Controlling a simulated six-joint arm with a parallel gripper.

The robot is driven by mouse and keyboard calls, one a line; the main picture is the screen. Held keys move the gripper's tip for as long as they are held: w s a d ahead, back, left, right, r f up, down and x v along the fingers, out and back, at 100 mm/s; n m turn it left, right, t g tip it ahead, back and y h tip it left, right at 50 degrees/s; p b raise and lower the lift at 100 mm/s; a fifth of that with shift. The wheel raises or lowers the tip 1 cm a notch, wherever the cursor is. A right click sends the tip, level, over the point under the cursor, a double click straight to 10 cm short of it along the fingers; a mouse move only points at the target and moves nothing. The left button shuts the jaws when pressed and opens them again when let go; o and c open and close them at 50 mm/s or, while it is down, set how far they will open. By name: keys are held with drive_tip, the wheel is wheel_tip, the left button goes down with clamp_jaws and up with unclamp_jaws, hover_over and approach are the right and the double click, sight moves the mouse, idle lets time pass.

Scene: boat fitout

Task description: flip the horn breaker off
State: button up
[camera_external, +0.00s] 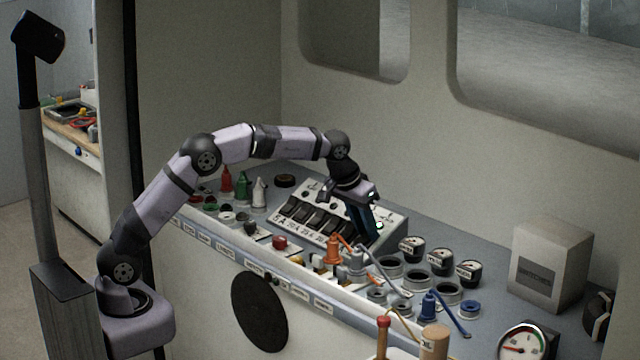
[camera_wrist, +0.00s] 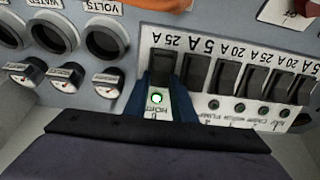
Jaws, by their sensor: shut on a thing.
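The breaker panel (camera_external: 395,222) is a sloped white box on the console, with a row of black rocker breakers. In the wrist view the picture is upside down, and the horn breaker (camera_wrist: 163,62) is the end one at the left of the row, marked 25 A. Its lamp (camera_wrist: 157,98) is lit green beside the HORN label; the other lamps look dark. My gripper (camera_wrist: 161,80) has its blue fingers on either side of the horn breaker, closed on it. In the external view my gripper (camera_external: 368,228) reaches down onto the panel's right end and hides this breaker.
Neighbouring breakers (camera_wrist: 194,70) stand close beside the fingers. A beige box (camera_external: 552,265) stands further right.

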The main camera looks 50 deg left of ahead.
drive_tip(key=shift+s+f+t+b, duration=0.25)
drive_tip(key=shift+t+b, duration=0.7)
drive_tip(key=shift+b, duration=2.6)
drive_tip(key=shift+s+f+t+b, duration=0.2)
drive_tip(key=shift+t+b, duration=0.75)
drive_tip(key=shift+b, duration=2.6)
drive_tip(key=shift+s+r+t+b, duration=0.2)
drive_tip(key=shift+r+t+b, duration=0.15)
drive_tip(key=shift+b, duration=0.9)
drive_tip(key=shift+r, duration=0.1)
drive_tip(key=o, duration=0.8)
drive_tip(key=shift+s, duration=0.1)
drive_tip(key=b+v, duration=0.1)
drive_tip(key=v, duration=0.6)
drive_tip(key=shift+s+b, duration=0.1)
drive_tip(key=shift+b, duration=0.25)
